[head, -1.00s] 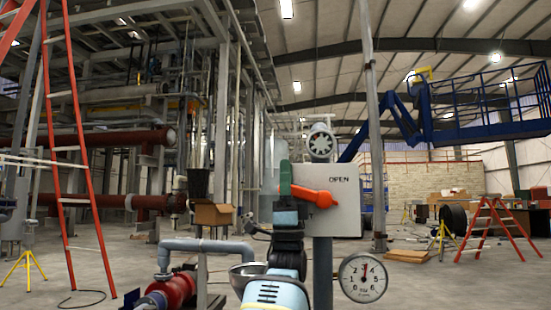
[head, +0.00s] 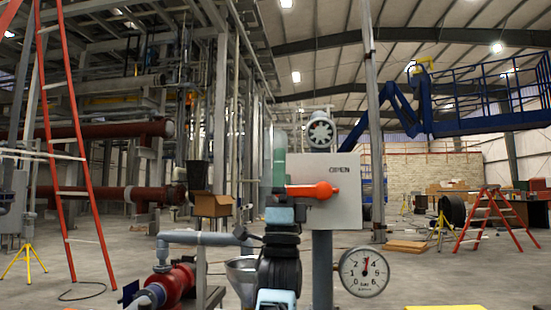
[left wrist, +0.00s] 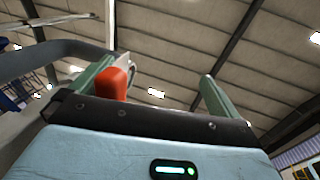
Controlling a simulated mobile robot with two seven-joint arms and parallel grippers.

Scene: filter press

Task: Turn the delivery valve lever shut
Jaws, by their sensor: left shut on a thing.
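The delivery valve lever (head: 312,190) is orange-red with a round knob at its right end. It lies about level across a pale panel (head: 345,210) marked OPEN. My left gripper (head: 279,150), with green fingers, stands upright at the lever's left end and is shut on it. The fingers hide that end and the pivot. In the left wrist view, the red lever (left wrist: 115,82) shows against the left-hand finger, and the other finger of my left gripper (left wrist: 163,70) stands apart to the right. My right gripper is not in view.
A round gauge (head: 363,272) hangs at the lower right of the grey post (head: 322,265) that carries the panel. Grey pipe (head: 205,239) and a red pump (head: 172,288) are at the lower left.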

